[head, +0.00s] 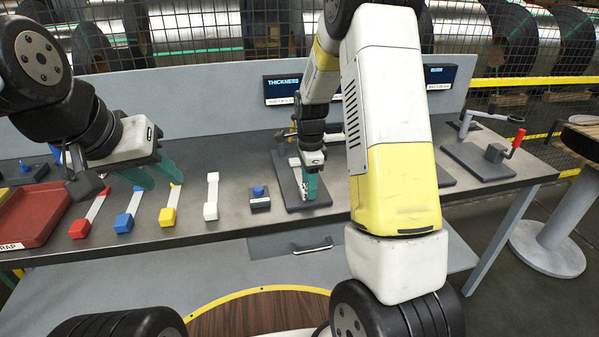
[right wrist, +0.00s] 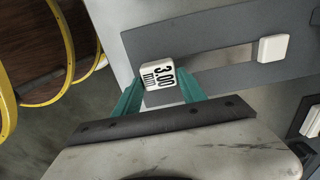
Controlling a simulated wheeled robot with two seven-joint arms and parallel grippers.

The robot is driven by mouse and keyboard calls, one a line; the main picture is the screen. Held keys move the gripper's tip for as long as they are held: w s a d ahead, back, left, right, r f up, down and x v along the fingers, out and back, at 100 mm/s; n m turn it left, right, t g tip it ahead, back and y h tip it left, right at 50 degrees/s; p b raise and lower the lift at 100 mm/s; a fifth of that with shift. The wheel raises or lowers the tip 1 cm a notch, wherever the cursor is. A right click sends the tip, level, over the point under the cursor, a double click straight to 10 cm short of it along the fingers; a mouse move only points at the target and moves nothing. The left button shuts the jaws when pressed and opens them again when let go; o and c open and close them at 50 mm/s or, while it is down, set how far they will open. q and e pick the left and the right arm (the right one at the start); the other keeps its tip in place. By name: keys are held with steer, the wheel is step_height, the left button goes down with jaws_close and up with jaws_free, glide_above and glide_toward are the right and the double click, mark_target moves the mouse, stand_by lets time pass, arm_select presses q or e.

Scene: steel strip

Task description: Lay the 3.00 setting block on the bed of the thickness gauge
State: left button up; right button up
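The 3.00 setting block (right wrist: 158,76), white and marked "3.00 mm", shows in the right wrist view between the two teal fingers of my right gripper (right wrist: 161,88), which look closed against its sides. It lies over a dark grey plate (right wrist: 225,25); I cannot tell whether it touches it. In the head view my right gripper (head: 311,186) points down at the dark base of the thickness gauge (head: 295,203); the block is hidden there. My left gripper (head: 151,176) is open and empty, above the left part of the bench, fingers apart.
Handled strips, red (head: 80,228), blue (head: 124,223), yellow (head: 168,215) and white (head: 211,210), lie along the bench left of the gauge. A red tray (head: 40,218) is far left; a red-handled device (head: 497,153) stands right.

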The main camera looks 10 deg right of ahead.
steer(key=o, duration=0.3)
steer(key=shift+o, duration=0.2)
steer(key=shift+r, duration=0.1)
step_height(320, 180, up, 8)
steer(key=shift+f, duration=0.15)
